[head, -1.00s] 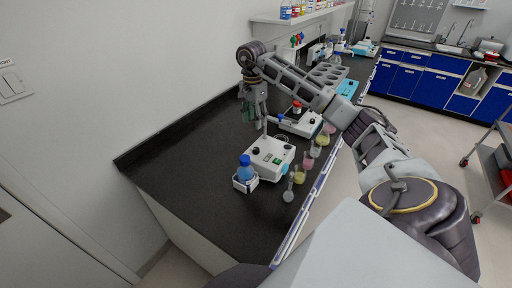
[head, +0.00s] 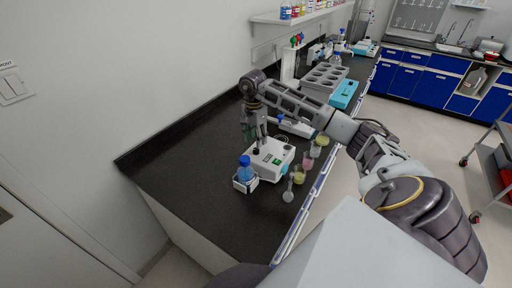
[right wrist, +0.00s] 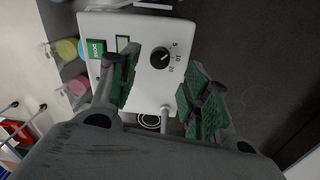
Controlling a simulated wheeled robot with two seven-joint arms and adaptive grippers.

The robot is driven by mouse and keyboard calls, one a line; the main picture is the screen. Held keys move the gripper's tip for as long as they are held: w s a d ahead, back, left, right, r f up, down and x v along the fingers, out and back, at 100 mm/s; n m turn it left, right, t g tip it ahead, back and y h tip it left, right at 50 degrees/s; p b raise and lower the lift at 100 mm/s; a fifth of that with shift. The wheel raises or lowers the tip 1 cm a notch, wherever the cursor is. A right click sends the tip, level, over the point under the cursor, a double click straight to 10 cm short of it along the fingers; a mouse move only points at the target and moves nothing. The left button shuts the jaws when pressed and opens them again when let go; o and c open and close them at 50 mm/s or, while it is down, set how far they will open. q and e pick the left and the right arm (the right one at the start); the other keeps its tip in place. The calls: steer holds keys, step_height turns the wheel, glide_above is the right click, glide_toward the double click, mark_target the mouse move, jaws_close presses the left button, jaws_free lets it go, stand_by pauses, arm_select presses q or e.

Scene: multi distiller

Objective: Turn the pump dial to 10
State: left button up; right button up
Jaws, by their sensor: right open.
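The white pump box (head: 270,160) stands on the black bench. In the right wrist view its top face (right wrist: 140,30) shows a black round dial (right wrist: 161,57) with the marks 5, 10 and 20 beside it. I cannot tell surely which mark the dial points to. My right gripper (head: 255,137) is just above the pump's far-left part, pointing down. In the right wrist view its green-padded fingers (right wrist: 162,90) are open and apart, with the dial between and beyond them. My left gripper is not in view.
A blue-capped bottle (head: 245,169) in a white holder stands at the pump's near left. Several small flasks (head: 299,175) line the bench's right edge. Another white device (head: 297,127) and a grey rack (head: 324,78) stand farther back. The near-left bench is clear.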

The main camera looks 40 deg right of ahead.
mark_target(256, 149)
steer(key=shift+s+f, duration=0.15)
steer(key=shift+f, duration=2.35)
steer(key=c, duration=1)
jaws_close()
